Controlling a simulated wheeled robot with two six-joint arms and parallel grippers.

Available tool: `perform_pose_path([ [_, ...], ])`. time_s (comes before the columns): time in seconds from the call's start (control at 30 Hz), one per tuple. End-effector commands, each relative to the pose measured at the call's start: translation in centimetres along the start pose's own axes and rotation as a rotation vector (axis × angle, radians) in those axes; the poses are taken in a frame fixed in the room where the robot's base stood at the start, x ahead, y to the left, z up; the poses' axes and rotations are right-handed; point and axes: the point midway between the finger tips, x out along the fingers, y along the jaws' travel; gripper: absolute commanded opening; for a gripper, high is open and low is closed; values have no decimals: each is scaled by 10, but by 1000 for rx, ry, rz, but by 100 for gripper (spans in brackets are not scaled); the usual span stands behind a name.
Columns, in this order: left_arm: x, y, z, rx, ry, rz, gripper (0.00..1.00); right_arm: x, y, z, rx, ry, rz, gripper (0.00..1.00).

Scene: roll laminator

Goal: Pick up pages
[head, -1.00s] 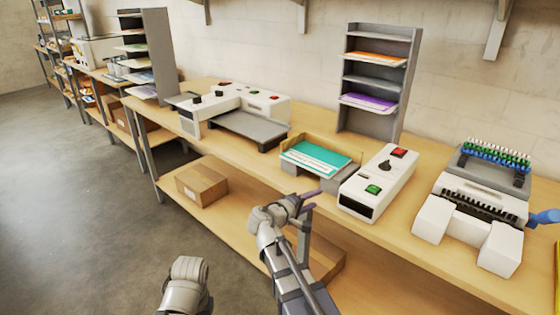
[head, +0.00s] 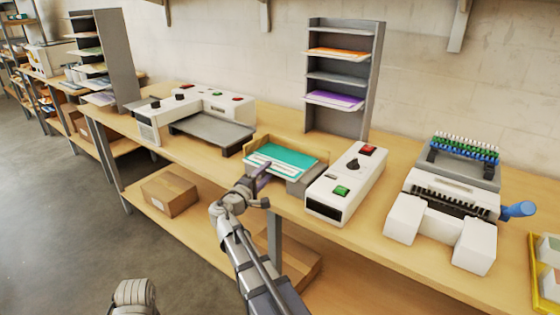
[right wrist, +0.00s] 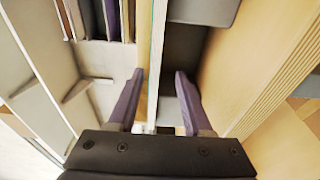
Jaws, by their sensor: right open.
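The pages, a teal-topped stack with a white strip (head: 285,159), lie in a small grey tray (head: 303,184) on the workbench. My right gripper (head: 263,176) is at the front left edge of the stack, its purple fingers open. In the right wrist view the fingers (right wrist: 160,74) stand on either side of the thin edge of the pages (right wrist: 156,50), with gaps showing. I cannot tell whether either finger touches the pages. My left gripper is not in view; only a grey part of my left arm shows at the bottom.
A white laminator (head: 345,185) with red and green buttons stands close right of the tray. Another white machine (head: 205,112) with a grey bed is to the left. A grey rack (head: 340,85) stands behind, and a binding machine (head: 450,205) is farther right.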

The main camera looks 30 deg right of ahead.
Motion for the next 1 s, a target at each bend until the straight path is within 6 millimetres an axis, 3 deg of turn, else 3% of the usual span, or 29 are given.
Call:
perform_pose_path([
  [0.23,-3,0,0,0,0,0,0,11,3,0,0,-2,-1,50],
  [0.53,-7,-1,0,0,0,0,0,51,7,-2,0,-2,-1,50],
  [0.77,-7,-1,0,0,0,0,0,52,7,-1,1,0,-1,50],
  [1.0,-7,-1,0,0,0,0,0,52,7,-1,0,0,-1,25],
])
